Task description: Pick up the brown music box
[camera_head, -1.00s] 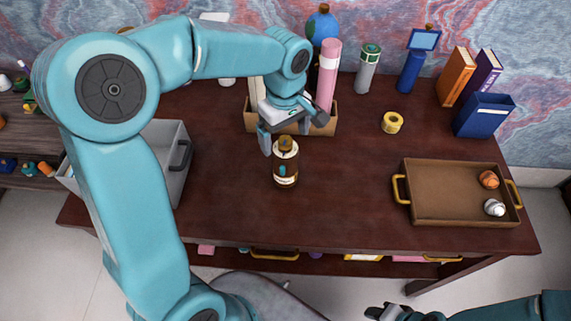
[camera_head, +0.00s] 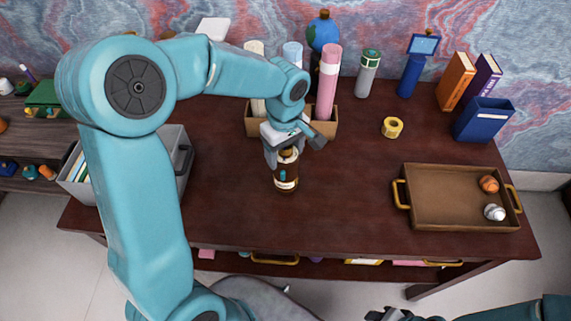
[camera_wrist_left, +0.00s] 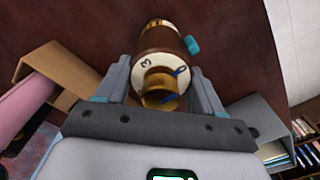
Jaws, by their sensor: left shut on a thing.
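The brown music box (camera_head: 286,178) is a small upright brown cylinder with a cream band and a gold top, in the middle of the desk. My left gripper (camera_head: 285,154) comes down on it from above, with a finger on either side of its upper part, shut on it. In the left wrist view the music box (camera_wrist_left: 158,62) sits between the two grey fingers, showing a cream ring with printed marks, a gold knob and a teal part at its side. My right gripper (camera_head: 388,314) only partly shows at the bottom edge; its jaws are unclear.
A cardboard holder (camera_head: 326,128) with rolled tubes stands just behind. A grey bin (camera_head: 180,160) is at the left. A brown tray (camera_head: 440,213) with two small items is at the right. Yellow tape (camera_head: 392,127) lies behind it. The desk (camera_head: 345,185) between is clear.

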